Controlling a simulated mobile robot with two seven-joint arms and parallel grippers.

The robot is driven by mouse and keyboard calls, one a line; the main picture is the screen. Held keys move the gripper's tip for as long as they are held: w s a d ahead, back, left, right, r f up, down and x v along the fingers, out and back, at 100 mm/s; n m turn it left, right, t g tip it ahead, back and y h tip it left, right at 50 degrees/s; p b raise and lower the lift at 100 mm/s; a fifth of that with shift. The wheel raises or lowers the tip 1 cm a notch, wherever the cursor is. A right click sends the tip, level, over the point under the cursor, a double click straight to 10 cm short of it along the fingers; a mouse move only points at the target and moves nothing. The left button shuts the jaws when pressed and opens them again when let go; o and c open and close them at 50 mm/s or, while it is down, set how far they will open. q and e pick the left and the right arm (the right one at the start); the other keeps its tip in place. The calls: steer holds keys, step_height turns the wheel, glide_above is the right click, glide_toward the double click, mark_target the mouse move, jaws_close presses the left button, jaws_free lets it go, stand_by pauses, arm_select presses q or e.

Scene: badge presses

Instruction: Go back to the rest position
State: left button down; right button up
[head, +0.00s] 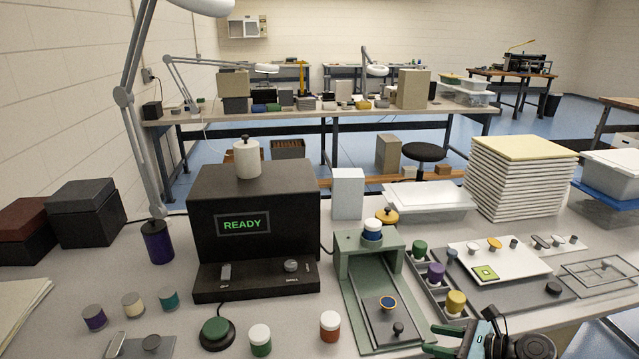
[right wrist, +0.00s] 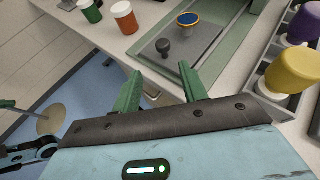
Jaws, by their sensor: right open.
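My right gripper (head: 437,340) is at the bottom edge of the head view, in front of the green badge press (head: 345,275). In the right wrist view its two green fingers (right wrist: 160,88) are spread apart with nothing between them. The press's grey slide plate (right wrist: 180,45) lies ahead of the fingers, with a dark knob and a blue disc with a yellow rim (right wrist: 188,19) on it. The fingers look apart from the plate. My left gripper does not show in the head view.
A purple jar (head: 436,275) and a yellow jar (head: 455,301) stand in a rack close to the right gripper. Green (head: 260,340) and orange (head: 330,326) white-lidded jars stand left of the press. A black READY machine (head: 255,225) is behind them. Blue floor (right wrist: 75,85) lies beyond the table edge.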

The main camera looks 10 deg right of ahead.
steer(key=s+a+f+n+g+h+p, duration=0.1)
steer(key=s+a+f+n+h, duration=0.2)
steer(key=s+f+n, duration=0.4)
steer(key=s+a+f+n+g+h, duration=0.1)
steer(key=s+a+f+n+h, duration=0.15)
steer(key=s+f+n, duration=0.45)
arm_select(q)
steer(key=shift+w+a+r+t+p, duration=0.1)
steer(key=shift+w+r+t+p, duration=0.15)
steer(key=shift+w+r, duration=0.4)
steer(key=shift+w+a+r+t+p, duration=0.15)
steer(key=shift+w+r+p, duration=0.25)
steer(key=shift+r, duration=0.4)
arm_select(e)
steer(key=s+a+n+h, duration=0.1)
steer(key=s+a+n, duration=0.2)
steer(key=s+n, duration=0.4)
steer(key=s+a+r+n+t+h, duration=0.1)
steer(key=s+a+n, duration=0.2)
steer(key=s+n, duration=0.4)
steer(key=shift+s+a+r+t, duration=0.15)
steer(key=shift+s+a+t, duration=0.15)
steer(key=shift+s, duration=3.2)
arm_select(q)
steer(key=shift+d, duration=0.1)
